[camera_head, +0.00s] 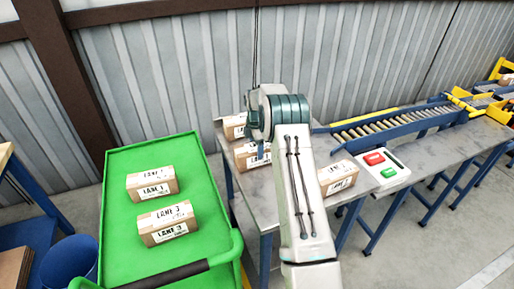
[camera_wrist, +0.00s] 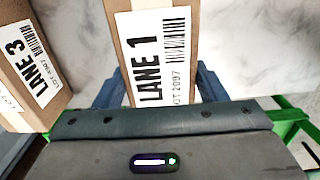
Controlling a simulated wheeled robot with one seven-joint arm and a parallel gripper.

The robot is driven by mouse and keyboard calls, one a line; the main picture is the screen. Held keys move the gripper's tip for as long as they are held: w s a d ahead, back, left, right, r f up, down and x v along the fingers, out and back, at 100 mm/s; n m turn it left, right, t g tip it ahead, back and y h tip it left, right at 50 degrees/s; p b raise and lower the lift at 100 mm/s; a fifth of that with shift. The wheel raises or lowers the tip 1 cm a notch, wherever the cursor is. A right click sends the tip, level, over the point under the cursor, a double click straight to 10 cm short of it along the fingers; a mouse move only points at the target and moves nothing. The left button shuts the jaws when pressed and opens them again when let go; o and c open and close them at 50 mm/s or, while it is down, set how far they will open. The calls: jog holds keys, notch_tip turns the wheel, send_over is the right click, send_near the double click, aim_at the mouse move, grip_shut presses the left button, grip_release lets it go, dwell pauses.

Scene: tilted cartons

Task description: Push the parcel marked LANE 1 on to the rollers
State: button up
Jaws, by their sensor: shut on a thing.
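The parcel marked LANE 1 (camera_wrist: 148,45) is a brown carton with a white label, seen in the wrist view between the two dark blue fingers of my gripper (camera_wrist: 157,88). The gripper is shut on its sides. In the head view this looks like the carton (camera_head: 247,157) on the grey table, partly hidden by my arm. The gripper is mostly hidden there. The roller track (camera_head: 380,127) runs off to the right, beyond my arm and apart from the parcel.
A LANE 3 carton (camera_wrist: 30,75) stands close on the left in the wrist view. Another carton (camera_head: 338,177) stands right of my arm, near a box with red and green buttons (camera_head: 383,165). The green cart (camera_head: 130,235) bears two cartons. Bare tabletop lies ahead of the held parcel.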

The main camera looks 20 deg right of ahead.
jog(key=o, duration=0.8)
jog(key=shift+o, duration=0.2)
